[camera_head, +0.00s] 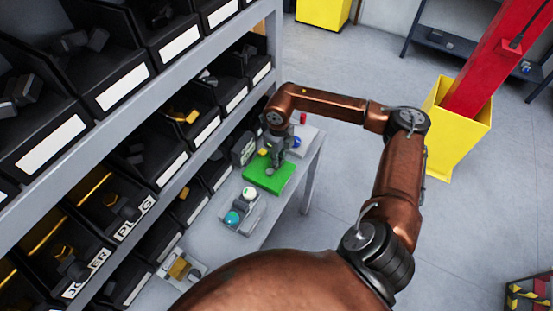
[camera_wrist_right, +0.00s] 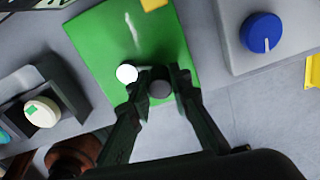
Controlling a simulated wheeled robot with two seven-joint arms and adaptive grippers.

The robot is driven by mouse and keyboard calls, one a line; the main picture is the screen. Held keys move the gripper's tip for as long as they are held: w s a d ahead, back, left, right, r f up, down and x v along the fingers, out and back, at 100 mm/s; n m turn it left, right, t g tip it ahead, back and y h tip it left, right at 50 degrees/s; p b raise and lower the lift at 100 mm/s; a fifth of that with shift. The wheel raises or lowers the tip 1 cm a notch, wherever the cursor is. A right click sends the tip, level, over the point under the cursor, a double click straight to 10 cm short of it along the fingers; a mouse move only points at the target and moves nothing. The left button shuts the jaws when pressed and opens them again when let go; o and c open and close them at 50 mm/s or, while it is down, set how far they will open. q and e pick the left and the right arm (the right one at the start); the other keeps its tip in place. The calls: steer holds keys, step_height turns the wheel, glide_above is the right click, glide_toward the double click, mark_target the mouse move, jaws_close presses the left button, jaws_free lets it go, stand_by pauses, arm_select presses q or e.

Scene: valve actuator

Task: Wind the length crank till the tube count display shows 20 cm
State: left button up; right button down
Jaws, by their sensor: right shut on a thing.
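My right gripper (camera_wrist_right: 163,77) points down over a green plate (camera_wrist_right: 110,38) on the bench. Its two fingers are shut on a dark grey round knob (camera_wrist_right: 160,89), which looks like the crank's handle. A small white round knob (camera_wrist_right: 127,74) sits just left of the fingers. In the head view, my right gripper (camera_head: 274,156) is over the green plate (camera_head: 268,177), and the hand hides much of the crank. A dark upright box (camera_head: 243,149) stands behind the plate; I cannot tell whether it is the tube count display, and no number is readable. My left gripper is out of view.
A blue dial with a white mark (camera_wrist_right: 262,32) sits on a grey box right of the plate. A grey holder with a white-and-green knob (camera_wrist_right: 42,111) is to the left. Shelves with black bins (camera_head: 150,150) rise behind the bench. Open floor (camera_head: 330,225) lies right of the bench.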

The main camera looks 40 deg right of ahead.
mark_target(280, 160)
steer(key=shift+s+m, duration=0.25)
steer(key=shift+m, duration=0.25)
steer(key=c, duration=1.8)
jaws_free()
steer(key=shift+o, duration=0.2)
step_height(280, 160, up, 12)
steer(key=shift+a, duration=0.1)
